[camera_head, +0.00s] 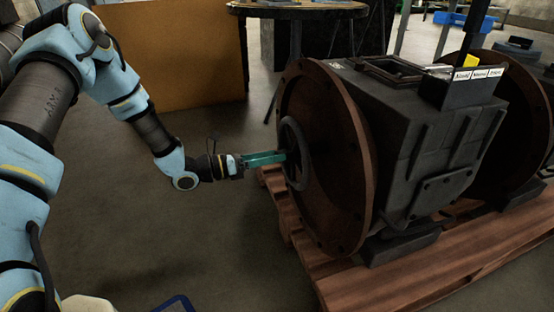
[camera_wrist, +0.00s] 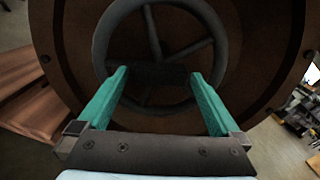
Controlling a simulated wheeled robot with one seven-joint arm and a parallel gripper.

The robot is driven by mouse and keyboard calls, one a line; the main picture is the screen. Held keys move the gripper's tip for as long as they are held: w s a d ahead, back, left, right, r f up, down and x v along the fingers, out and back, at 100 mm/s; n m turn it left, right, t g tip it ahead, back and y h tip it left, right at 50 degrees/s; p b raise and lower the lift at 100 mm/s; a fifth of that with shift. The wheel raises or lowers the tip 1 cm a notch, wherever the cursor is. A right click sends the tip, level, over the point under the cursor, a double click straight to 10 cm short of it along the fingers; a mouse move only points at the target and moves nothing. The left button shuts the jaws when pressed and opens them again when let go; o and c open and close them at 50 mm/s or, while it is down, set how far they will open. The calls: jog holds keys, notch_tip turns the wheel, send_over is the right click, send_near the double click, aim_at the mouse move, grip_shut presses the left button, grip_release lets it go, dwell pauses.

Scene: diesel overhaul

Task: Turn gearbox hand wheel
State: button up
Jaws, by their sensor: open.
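The gearbox (camera_head: 425,140) is a dark grey block with a large rusty-brown round flange (camera_head: 322,150) facing left. A dark spoked hand wheel (camera_head: 291,152) sits at the middle of that flange. In the wrist view the hand wheel (camera_wrist: 160,10) fills the upper middle, with its spokes and part of its rim visible. My gripper (camera_head: 284,156) is level with the wheel, its teal fingers pointing at it. In the wrist view my gripper (camera_wrist: 158,76) is open, its fingertips apart over the wheel's lower half. A dark bar shows between the fingertips. I cannot tell whether they touch the wheel.
The gearbox stands on a reddish wooden pallet (camera_head: 375,286), which also shows in the wrist view (camera_wrist: 30,95). A round table (camera_head: 298,10) and an orange-brown panel (camera_head: 180,60) stand behind. The grey floor (camera_head: 215,240) below my arm is mostly clear.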

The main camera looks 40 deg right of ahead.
jog(key=shift+x, duration=1.1)
grip_shut()
